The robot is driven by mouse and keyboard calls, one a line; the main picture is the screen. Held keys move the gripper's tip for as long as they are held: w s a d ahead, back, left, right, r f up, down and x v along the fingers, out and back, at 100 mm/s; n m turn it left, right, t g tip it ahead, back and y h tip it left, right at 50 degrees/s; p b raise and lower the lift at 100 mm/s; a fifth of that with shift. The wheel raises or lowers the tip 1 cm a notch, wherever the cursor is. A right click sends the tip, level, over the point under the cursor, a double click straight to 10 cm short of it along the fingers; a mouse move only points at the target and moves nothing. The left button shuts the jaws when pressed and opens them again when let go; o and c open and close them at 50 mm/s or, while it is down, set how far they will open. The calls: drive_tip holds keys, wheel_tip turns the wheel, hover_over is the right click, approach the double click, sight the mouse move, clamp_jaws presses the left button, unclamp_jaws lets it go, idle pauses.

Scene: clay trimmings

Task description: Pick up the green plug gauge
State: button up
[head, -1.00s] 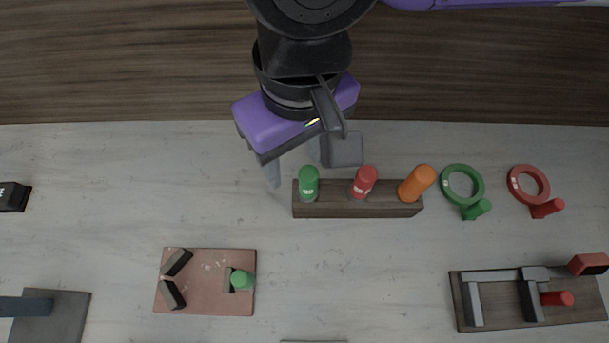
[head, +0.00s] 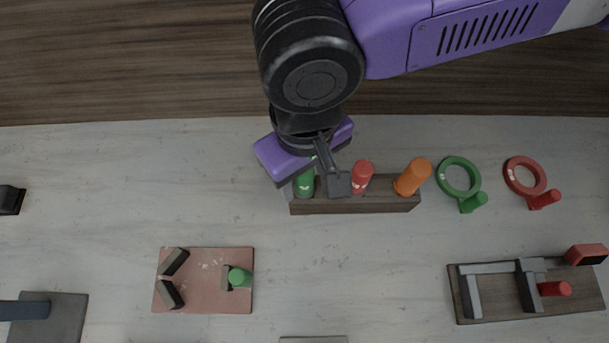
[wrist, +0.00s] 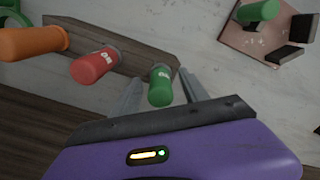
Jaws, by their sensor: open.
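The green plug gauge (head: 304,184) stands upright at the left end of a dark wooden block, partly covered by my gripper in the head view. It also shows in the wrist view (wrist: 160,87), between the two open fingers. My gripper (wrist: 158,92) is open, with one finger on each side of the green plug. No contact can be made out. In the head view my gripper (head: 312,185) hangs over the block's left end. A red plug (head: 362,177) and an orange plug (head: 412,177) stand in the same block (head: 385,207).
A green ring gauge (head: 459,162) and a red ring gauge (head: 541,190) lie right of the block. A reddish plate (head: 200,290) with another green cylinder (head: 239,277) is at front left. A wooden fixture (head: 500,310) holds a red piece at front right. The table between is clear.

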clamp_jaws()
